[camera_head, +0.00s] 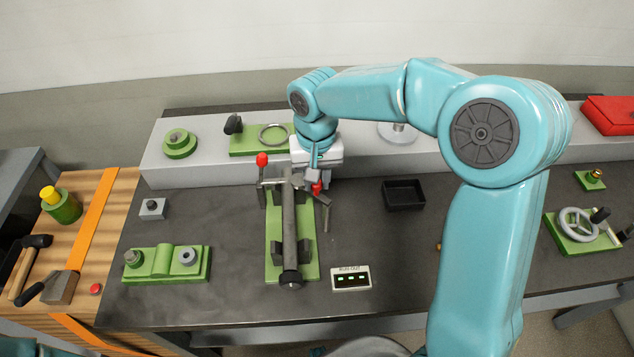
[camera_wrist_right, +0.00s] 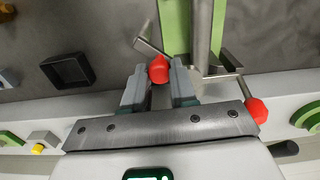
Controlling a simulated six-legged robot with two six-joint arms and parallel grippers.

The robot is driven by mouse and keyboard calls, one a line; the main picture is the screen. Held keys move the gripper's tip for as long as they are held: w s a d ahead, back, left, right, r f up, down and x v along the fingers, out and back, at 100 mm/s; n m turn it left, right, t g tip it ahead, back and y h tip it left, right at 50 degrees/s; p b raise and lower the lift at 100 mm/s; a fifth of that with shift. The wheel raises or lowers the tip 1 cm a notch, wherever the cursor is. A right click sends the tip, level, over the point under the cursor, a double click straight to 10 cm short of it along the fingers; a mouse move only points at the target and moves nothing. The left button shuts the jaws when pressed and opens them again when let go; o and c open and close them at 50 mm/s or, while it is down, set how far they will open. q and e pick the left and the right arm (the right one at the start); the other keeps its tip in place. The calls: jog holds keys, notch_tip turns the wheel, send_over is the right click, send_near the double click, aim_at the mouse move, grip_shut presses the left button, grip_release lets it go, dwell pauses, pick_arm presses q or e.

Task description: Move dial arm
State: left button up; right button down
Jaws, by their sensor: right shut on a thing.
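A green run-out fixture (camera_head: 275,268) stands on the dark bench with a long grey shaft (camera_head: 289,225) lying along it. A grey dial arm (camera_head: 326,217) with a red knob (camera_head: 317,188) is at the right of the shaft's far end. My right gripper (camera_head: 314,180) reaches down there from behind. In the wrist view, the red knob (camera_wrist_right: 159,69) sits between the fingertips of my right gripper (camera_wrist_right: 159,80), which is shut on it. A second red knob (camera_head: 262,159) stands on a lever left of the shaft. My left gripper is out of view.
A small readout box (camera_head: 350,284) with green marks stands right of the fixture. A black tray (camera_head: 404,195) lies further right. A raised grey shelf (camera_head: 210,170) runs behind. Another green fixture (camera_head: 165,270) is at left. The bench between tray and readout is clear.

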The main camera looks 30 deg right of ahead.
jog(key=m, duration=0.2)
jog(key=d+m+b, duration=0.1)
jog(key=m, duration=0.1)
jog(key=shift+w, duration=0.15)
jog(key=shift+d+r+m+b, duration=0.1)
jog(key=shift+d+m+b, duration=0.2)
jog(key=shift+m, duration=0.55)
jog(key=shift+d+r+m+b, duration=0.15)
jog(key=shift+m+b, duration=0.2)
jog(key=shift+m, duration=0.5)
jog(key=c, duration=0.9)
grip_release()
jog(key=shift+s+f, duration=0.1)
jog(key=shift+s, duration=0.1)
jog(key=shift+w, duration=0.1)
notch_tip(320, 180, up, 16)
jog(key=p, duration=0.1)
jog(key=shift+r, duration=0.2)
jog(key=shift+s, duration=0.2)
